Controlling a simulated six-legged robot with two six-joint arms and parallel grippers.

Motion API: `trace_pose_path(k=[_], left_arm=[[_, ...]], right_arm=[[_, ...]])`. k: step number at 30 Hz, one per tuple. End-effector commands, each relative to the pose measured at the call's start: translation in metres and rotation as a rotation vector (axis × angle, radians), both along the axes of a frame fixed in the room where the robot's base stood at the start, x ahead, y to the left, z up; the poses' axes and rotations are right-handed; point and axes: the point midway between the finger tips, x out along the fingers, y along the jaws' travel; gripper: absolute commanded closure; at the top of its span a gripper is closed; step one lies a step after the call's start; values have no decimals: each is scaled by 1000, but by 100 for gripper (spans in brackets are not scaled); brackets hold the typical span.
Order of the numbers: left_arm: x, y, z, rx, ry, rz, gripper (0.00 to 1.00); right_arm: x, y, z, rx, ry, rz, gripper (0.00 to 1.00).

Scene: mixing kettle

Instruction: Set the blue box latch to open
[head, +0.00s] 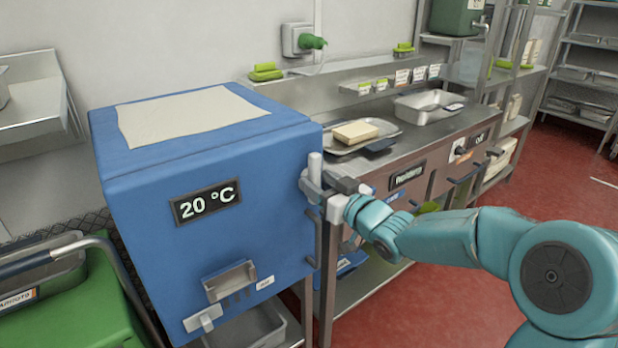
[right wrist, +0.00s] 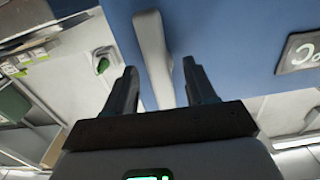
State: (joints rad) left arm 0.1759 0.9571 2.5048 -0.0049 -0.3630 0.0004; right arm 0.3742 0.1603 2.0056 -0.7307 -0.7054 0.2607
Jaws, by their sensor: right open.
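The blue box (head: 250,200) stands at the left of the head view, with a 20 °C display on its front. Its pale grey latch (head: 315,168) is at the upper right edge of the front and points upward. In the right wrist view the latch (right wrist: 153,55) is a light bar running between the two dark fingers. My right gripper (head: 322,187) is at the latch; it is open, with a finger on each side of the bar (right wrist: 160,85) and gaps visible. Part of the latch is hidden behind the gripper in the head view. My left gripper is not in view.
A steel counter (head: 415,140) stands right of the box, with a tray (head: 340,148) holding a pale block (head: 356,132) and a metal pan (head: 428,106). A green bin (head: 80,300) stands at the lower left. Red floor (head: 450,300) is open at the right.

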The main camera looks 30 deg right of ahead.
Motion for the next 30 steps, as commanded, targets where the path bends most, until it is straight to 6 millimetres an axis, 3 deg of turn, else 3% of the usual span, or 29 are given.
trace_pose_path(k=[15, 30], left_arm=[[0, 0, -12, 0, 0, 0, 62], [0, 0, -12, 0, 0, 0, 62]], right_arm=[[-63, -6, 0, 0, -2, -3, 45], [-68, -5, 0, 2, -1, 0, 45]])
